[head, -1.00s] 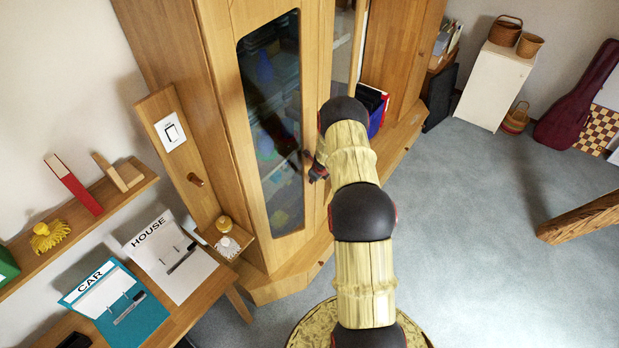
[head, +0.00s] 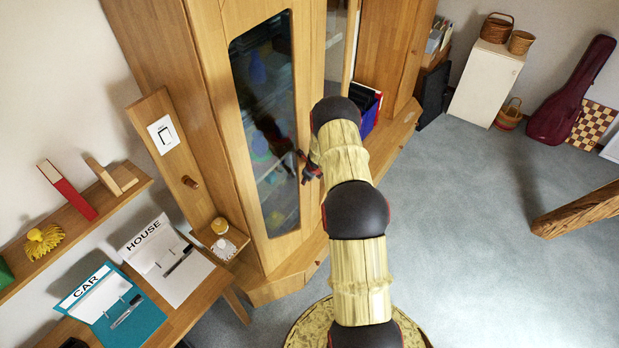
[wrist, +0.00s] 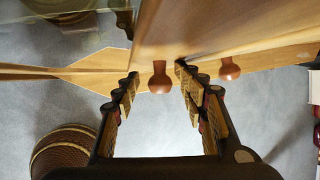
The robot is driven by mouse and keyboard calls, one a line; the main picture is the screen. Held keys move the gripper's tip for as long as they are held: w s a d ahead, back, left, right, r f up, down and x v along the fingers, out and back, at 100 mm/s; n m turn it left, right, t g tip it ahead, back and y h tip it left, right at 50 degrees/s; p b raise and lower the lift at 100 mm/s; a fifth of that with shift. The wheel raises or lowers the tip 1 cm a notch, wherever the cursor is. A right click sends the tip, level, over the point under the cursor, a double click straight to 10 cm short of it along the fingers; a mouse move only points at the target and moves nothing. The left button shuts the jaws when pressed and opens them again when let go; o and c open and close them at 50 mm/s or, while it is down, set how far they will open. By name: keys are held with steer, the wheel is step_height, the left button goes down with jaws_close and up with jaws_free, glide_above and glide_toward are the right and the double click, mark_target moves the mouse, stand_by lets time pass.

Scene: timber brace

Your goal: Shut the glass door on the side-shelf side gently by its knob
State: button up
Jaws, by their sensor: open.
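The tall wooden cabinet has a glass door (head: 265,120) on its left, beside the small side shelf (head: 222,243). The door looks nearly flush with the cabinet front; I cannot tell whether a small gap remains. My gripper (head: 308,168) is at this door's right edge in the head view and hides its knob there. In the wrist view my gripper (wrist: 157,84) is open, with a round reddish-brown knob (wrist: 158,77) between its fingertips. Contact is not clear. A second similar knob (wrist: 229,69) sits just right of the right finger.
A desk (head: 190,308) with folders stands at left, below a wall shelf (head: 130,196).

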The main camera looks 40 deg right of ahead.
steer(key=shift+r, duration=0.2)
steer(key=v, duration=1.1)
steer(key=shift+s+r, duration=0.25)
steer(key=shift+a, duration=0.1)
